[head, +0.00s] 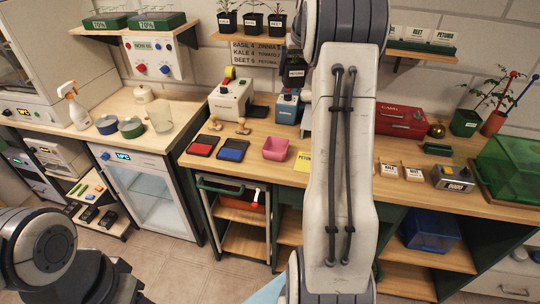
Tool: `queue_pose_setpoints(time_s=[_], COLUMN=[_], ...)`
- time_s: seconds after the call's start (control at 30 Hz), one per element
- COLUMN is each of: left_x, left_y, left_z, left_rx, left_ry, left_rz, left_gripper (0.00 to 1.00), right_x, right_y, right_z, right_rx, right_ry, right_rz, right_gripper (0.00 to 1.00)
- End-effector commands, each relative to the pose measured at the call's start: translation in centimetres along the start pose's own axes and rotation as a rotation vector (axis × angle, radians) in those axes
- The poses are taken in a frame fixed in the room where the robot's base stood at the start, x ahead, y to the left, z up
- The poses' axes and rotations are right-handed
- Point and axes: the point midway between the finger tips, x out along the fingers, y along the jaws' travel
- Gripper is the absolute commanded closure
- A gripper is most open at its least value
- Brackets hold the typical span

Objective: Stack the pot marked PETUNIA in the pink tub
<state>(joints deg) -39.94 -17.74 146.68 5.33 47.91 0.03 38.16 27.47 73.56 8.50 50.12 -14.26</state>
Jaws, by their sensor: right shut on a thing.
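The pink tub (275,148) stands on the wooden bench left of my right arm and looks empty. A small black pot (294,75) with a seedling and a pale label shows beside my right arm, above and behind the tub. My right gripper (300,62) is mostly hidden behind my own arm link and is shut on this pot, clear of the tub. I cannot read the pot's label. Several similar black pots (252,24) stand on the wall shelf, their labels too small to read. My left arm shows at the lower left, but its gripper is out of view.
Red and blue ink pads (232,150) lie left of the tub. A blue-grey device (288,107) stands behind it. A yellow card (303,161) lies to its right, partly hidden by my arm. A green clear-lidded box (508,165) is at far right.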

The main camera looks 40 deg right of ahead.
Motion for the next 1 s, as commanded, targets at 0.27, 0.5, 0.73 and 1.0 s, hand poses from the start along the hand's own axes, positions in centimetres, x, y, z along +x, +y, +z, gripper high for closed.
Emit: queue_pose_setpoints(time_s=[0.27, 0.5, 0.73, 1.0], left_x=[2.6, 2.2, -0.2, -2.0], left_y=[-0.2, -0.2, 0.0, 0.1], left_z=[0.1, 0.1, 0.0, -0.1], left_rx=[0.001, 0.001, 0.001, 0.000], left_ry=[0.000, 0.000, 0.000, 0.000], left_rz=[0.000, 0.000, 0.000, 0.000], left_gripper=[0.50, 0.50, 0.50, 0.50], right_x=[7.8, 9.7, 13.4, 17.5], right_y=[4.4, 4.4, 0.0, -4.1], right_z=[9.6, 11.8, 11.1, 10.4], right_rx=[0.023, 0.023, 0.020, 0.022], right_ry=[0.003, 0.001, -0.003, 0.001], right_rz=[0.027, 0.043, 0.041, 0.042], right_gripper=[0.83, 0.83, 0.83, 0.83])
